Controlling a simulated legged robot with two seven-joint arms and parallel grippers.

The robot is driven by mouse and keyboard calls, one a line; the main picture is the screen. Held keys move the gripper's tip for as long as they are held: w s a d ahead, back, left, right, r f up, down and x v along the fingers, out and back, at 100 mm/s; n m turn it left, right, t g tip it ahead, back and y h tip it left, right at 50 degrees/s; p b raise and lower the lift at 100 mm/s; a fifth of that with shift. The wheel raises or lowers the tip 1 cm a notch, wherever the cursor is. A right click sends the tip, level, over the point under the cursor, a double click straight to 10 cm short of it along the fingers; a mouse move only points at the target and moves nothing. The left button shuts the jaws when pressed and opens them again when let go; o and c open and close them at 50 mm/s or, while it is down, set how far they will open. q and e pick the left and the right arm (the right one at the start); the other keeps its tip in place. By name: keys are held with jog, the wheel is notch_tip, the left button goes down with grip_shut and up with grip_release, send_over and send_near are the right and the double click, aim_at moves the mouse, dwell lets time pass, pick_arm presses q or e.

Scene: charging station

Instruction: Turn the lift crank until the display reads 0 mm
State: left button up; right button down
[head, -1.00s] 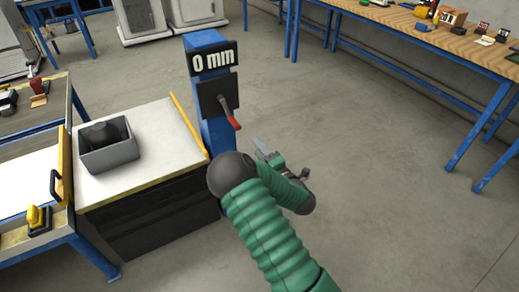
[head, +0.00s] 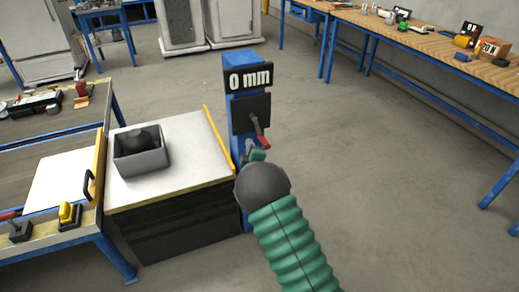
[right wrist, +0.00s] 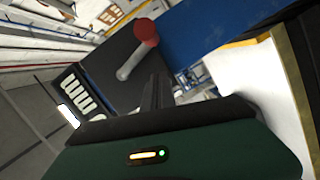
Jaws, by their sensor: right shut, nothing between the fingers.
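The display (head: 250,78) on top of the blue lift post (head: 238,110) reads 0 mm. The lift crank (head: 255,124) sits on a black plate below it, its red grip (head: 263,143) pointing down and slightly right. In the right wrist view the grey crank arm (right wrist: 128,66) and round red grip end (right wrist: 146,32) show beyond my fingers. My right gripper (right wrist: 157,90) is shut and empty, apart from the grip. In the head view it is close below the crank, partly hidden behind my dark arm joint. My left gripper is in neither view.
A white-topped cabinet (head: 190,172) with a grey bin (head: 142,162) stands left of the post, a yellow strip along its edge. A workbench (head: 75,215) is farther left. A long wooden bench (head: 420,45) runs along the right. The floor between is clear.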

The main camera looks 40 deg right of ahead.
aim_at(262, 142)
jog(key=shift+s+d+f+b, duration=0.1)
jog(key=shift+s+d+f, duration=0.1)
jog(key=shift+d, duration=0.35)
jog(key=shift+s+d+f+b, duration=0.15)
jog(key=shift+d+f, duration=0.1)
jog(key=shift+d, duration=0.35)
jog(key=shift+s+d+f+b, duration=0.1)
jog(key=shift+s+d+f, duration=0.1)
jog(key=shift+d, duration=0.35)
jog(key=shift+s+d+f+n+b, duration=0.1)
jog(key=shift+s+d+n+b, duration=0.2)
jog(key=shift+d+n, duration=0.3)
jog(key=shift+w, duration=0.1)
